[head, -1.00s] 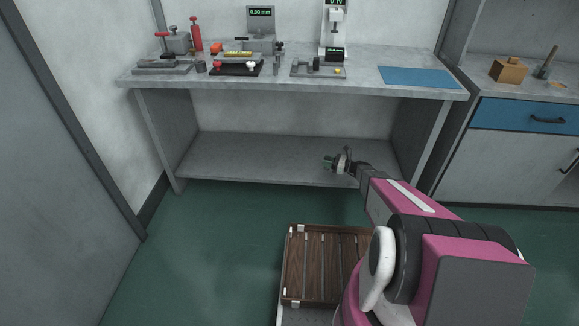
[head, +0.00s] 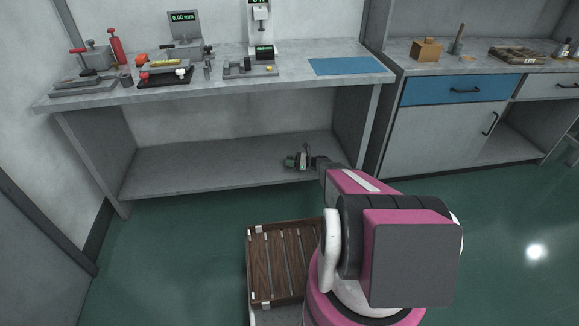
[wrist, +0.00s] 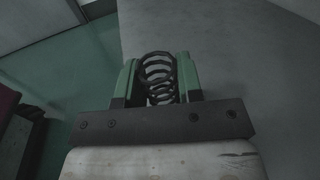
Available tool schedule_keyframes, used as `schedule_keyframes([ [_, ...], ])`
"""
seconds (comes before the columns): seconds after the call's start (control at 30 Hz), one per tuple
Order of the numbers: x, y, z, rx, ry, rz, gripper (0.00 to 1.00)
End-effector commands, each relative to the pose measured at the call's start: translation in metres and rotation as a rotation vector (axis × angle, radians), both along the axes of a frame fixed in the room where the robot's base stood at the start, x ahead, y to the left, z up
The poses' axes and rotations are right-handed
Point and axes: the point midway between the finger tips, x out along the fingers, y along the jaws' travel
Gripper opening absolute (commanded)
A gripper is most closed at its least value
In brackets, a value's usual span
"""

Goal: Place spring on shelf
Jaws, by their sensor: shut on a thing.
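The spring (wrist: 159,75) is a dark metal coil, held between the two green fingers of my gripper (wrist: 158,80) in the wrist view. In the head view my gripper (head: 298,160) is small and sits at the lower shelf of the workbench, near its right part; the spring cannot be made out clearly there. The shelf (head: 205,165) is a bare grey board under the bench top. In the wrist view a pale grey surface (wrist: 240,60) lies behind and to the right of the spring. I cannot tell whether the spring touches the shelf.
The bench top (head: 215,75) above carries gauges, red-handled tools and a blue mat (head: 345,66). A wooden slatted crate (head: 280,262) is near my arm. A cabinet with a blue drawer (head: 460,90) stands at right. The left part of the shelf is clear.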

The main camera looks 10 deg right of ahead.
Motion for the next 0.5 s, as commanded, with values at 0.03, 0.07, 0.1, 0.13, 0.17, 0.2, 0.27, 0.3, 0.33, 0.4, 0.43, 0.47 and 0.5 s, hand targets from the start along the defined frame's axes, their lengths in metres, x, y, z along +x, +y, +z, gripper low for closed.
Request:
schedule_keyframes([
  [0.03, 0.001, 0.0, -0.007, 0.0, 0.001, 0.0, 0.11],
  [0.07, 0.001, 0.0, -0.011, 0.0, 0.001, 0.0, 0.11],
  [0.1, 0.001, 0.0, -0.018, 0.001, 0.002, 0.0, 0.11],
  [0.13, 0.001, 0.0, -0.022, 0.001, 0.002, 0.0, 0.11],
  [0.17, 0.001, 0.0, -0.026, 0.001, 0.002, 0.0, 0.11],
  [0.2, 0.001, 0.0, -0.031, 0.001, 0.002, 0.0, 0.11],
  [0.27, 0.001, 0.0, -0.034, 0.0, 0.001, 0.0, 0.11],
  [0.3, 0.0, 0.001, -0.035, 0.0, 0.001, 0.0, 0.11],
  [0.33, 0.0, 0.001, -0.034, 0.0, 0.001, 0.0, 0.11],
  [0.4, 0.0, 0.001, -0.034, 0.0, 0.0, 0.0, 0.11],
  [0.43, 0.0, 0.001, -0.034, 0.0, 0.0, 0.0, 0.11],
  [0.47, 0.0, 0.001, -0.034, 0.0, 0.0, 0.0, 0.11],
  [0.5, 0.0, 0.001, -0.034, 0.0, 0.0, 0.0, 0.11],
])
